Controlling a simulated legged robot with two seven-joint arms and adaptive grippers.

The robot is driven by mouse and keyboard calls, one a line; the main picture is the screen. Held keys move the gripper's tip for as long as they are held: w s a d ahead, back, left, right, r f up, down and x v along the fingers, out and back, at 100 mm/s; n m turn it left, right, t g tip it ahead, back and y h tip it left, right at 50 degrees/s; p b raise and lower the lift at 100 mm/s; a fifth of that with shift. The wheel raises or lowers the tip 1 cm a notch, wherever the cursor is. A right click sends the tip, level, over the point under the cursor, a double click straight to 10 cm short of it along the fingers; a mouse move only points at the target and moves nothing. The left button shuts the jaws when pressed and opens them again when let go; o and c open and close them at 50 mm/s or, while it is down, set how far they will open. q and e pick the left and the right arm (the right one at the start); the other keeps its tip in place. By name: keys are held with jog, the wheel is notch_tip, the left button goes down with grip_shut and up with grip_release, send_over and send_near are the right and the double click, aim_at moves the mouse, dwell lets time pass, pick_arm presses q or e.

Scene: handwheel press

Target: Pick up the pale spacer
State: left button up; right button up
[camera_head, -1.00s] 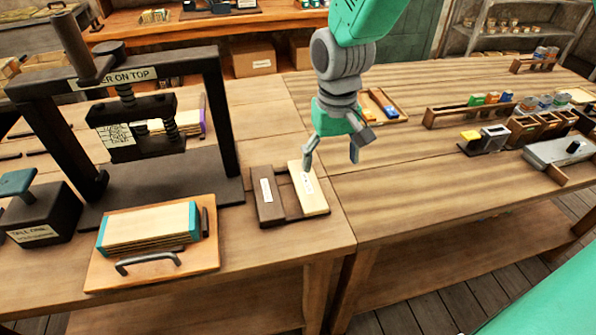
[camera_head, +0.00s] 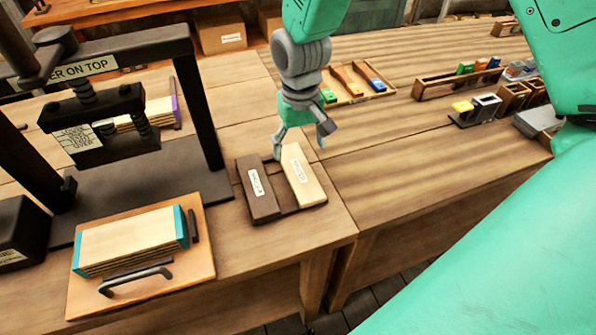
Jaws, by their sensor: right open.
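The pale spacer (camera_head: 302,174) is a light wooden block with a white label. It lies on a low dark holder (camera_head: 284,198), to the right of a dark brown spacer (camera_head: 257,190) that also has a label. My right gripper (camera_head: 299,150) is open, pointing down at the far end of the pale spacer. One finger shows to the left of the block's far end and the other to its right. I cannot tell how far above the block the fingertips are. My left gripper is not in view.
A black handwheel press (camera_head: 197,110) stands at the left. In front of it, a wooden board (camera_head: 203,250) with a black handle carries a stack of pale boards with teal ends. A tray (camera_head: 345,98) with coloured tools lies behind the gripper. Clear tabletop lies right of the spacers.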

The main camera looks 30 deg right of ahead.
aim_at(297, 166)
jog(key=shift+s+a+f, duration=0.15)
jog(key=shift+a+f, duration=0.05)
jog(key=shift+f, duration=0.2)
jog(key=f, duration=0.3)
jog(key=shift+a+f, duration=0.25)
jog(key=shift+a, duration=0.15)
jog(key=shift+f, duration=0.35)
jog(key=shift+d, duration=0.1)
jog(key=shift+c, duration=0.4)
jog(key=c, duration=1.2)
